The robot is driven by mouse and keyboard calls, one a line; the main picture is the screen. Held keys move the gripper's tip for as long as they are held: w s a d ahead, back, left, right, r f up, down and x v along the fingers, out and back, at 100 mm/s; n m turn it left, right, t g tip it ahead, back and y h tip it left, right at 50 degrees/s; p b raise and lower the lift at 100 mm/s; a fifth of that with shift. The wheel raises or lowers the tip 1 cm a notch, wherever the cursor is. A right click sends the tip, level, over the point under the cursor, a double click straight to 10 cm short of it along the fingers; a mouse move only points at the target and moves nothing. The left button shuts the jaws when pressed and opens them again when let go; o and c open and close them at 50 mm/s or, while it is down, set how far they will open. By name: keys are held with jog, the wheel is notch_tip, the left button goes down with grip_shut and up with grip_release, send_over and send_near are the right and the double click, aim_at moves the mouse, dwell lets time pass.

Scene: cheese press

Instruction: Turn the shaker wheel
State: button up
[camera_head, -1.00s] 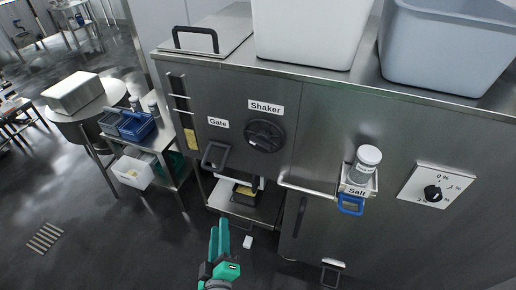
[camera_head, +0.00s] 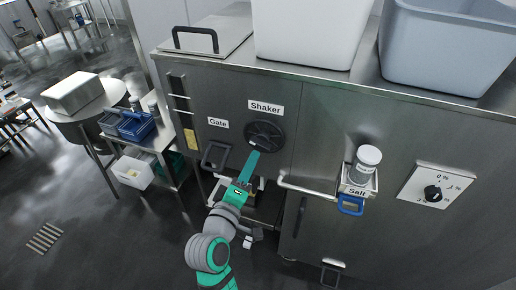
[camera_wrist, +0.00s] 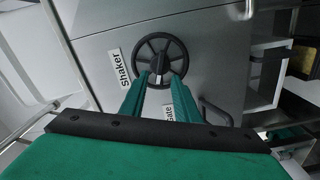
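The black round shaker wheel (camera_head: 264,130) with spokes is on the steel front panel, under the "Shaker" label. In the wrist view the wheel (camera_wrist: 162,40) is straight ahead, at the far end of my fingers. My gripper (camera_head: 254,153) reaches up to the wheel's lower edge. In the wrist view the two green fingers of my gripper (camera_wrist: 162,78) stand apart, with a gap between them. A light grey part of the wheel's middle shows between the fingertips. I cannot tell whether the fingers touch the wheel.
The "Gate" handle (camera_head: 215,155) is to the lower left of the wheel. A salt shaker (camera_head: 366,165) stands in a holder at right, beyond a horizontal bar handle (camera_head: 308,189). A dial (camera_head: 433,193) is farther right. White (camera_head: 305,40) and grey-blue tubs (camera_head: 445,50) stand on top.

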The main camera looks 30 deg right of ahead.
aim_at(259, 147)
jog(key=x, duration=0.7)
jog(key=shift+c, duration=0.2)
grip_shut()
